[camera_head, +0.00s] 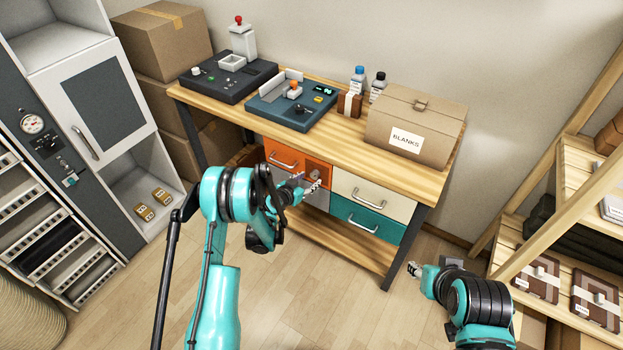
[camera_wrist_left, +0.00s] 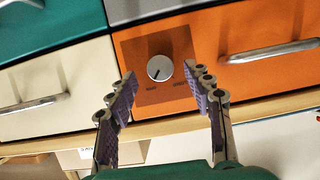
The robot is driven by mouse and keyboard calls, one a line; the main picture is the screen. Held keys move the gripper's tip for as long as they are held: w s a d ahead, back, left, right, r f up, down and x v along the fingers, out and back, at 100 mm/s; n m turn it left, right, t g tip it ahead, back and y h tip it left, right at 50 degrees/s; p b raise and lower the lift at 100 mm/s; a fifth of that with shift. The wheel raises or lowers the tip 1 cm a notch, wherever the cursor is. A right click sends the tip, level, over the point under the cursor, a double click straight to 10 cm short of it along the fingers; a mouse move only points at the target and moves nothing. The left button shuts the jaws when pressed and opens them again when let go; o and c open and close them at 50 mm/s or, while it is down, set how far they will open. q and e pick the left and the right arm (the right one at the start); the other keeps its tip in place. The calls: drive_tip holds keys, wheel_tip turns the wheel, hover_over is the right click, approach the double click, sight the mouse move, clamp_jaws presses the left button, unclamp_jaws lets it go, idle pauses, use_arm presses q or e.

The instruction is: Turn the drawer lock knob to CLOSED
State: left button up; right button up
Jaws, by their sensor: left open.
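The lock knob (camera_wrist_left: 160,68) is a round silver dial with a dark pointer line. It sits on a brown plate (camera_wrist_left: 132,52) on the orange drawer (camera_wrist_left: 262,52). In the left wrist view its pointer tilts to the lower left. My left gripper (camera_wrist_left: 167,80) is open, with one finger on each side of the knob in that view and no visible contact. In the head view the left gripper (camera_head: 310,184) is just in front of the orange drawer (camera_head: 283,158). My right gripper (camera_head: 413,268) is low at the right, its jaws unclear.
A cream drawer (camera_head: 372,194) and a teal drawer (camera_head: 362,222) are beside the orange one, with bar handles. The wooden bench top (camera_head: 340,136) overhangs them. A blanks box (camera_head: 415,115) and machines stand on top. A shelf rack (camera_head: 540,225) is at right.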

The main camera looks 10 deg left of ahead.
sight(315, 175)
use_arm(q)
drive_tip(key=shift+b+x, duration=0.3)
drive_tip(key=shift+x, duration=1.1)
drive_tip(key=c, duration=1.2)
drive_tip(key=shift+o, duration=0.2)
